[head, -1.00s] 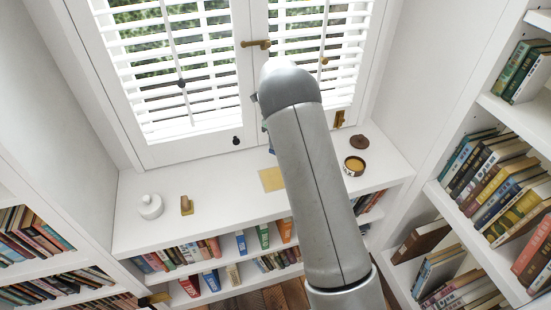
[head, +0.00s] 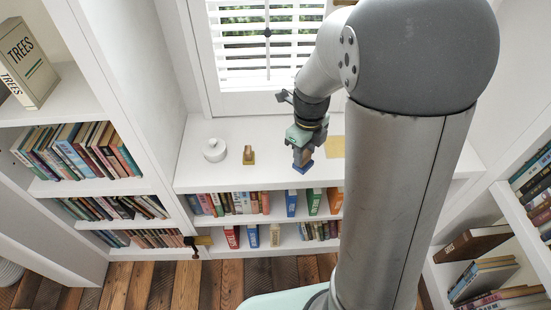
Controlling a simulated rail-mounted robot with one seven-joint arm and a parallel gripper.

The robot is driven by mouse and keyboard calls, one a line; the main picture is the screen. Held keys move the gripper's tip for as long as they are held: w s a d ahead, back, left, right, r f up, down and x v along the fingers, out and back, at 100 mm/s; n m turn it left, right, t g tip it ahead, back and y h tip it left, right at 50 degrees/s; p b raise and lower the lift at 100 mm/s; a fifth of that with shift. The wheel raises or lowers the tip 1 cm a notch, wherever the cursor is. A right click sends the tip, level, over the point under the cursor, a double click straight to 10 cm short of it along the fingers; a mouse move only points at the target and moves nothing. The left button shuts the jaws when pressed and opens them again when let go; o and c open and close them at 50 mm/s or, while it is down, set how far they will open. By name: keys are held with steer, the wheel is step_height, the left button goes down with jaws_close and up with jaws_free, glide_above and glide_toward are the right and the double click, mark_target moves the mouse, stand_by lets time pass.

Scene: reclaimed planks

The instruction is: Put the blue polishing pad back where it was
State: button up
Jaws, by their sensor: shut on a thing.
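My gripper (head: 302,153) is above the white window shelf (head: 228,176), pointing down near its front edge. It is shut on the blue polishing pad (head: 302,168), whose blue part shows at the lower end of the fingers. The pad's upper part is hidden by the fingers. I cannot tell whether the pad touches the shelf or hangs just above it. A flat yellow cloth or sheet (head: 335,146) lies on the shelf just right of my gripper, partly hidden by my arm.
A white round lidded jar (head: 214,150) and a small brass-coloured piece (head: 248,156) stand on the shelf left of my gripper. Shuttered windows (head: 265,60) rise behind. Rows of books (head: 235,204) fill the shelves below.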

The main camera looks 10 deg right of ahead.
steer(key=w+f, duration=0.3)
steer(key=w, duration=0.1)
steer(key=w+a+f+p, duration=0.1)
steer(key=w+f, duration=0.2)
steer(key=w, duration=0.2)
steer(key=w+f, duration=0.4)
steer(key=shift+w+a, duration=0.2)
steer(key=shift+a, duration=0.05)
steer(key=shift+f, duration=1.4)
steer(key=shift+f, duration=0.15)
steer(key=o, duration=0.9)
steer(key=shift+o, duration=0.2)
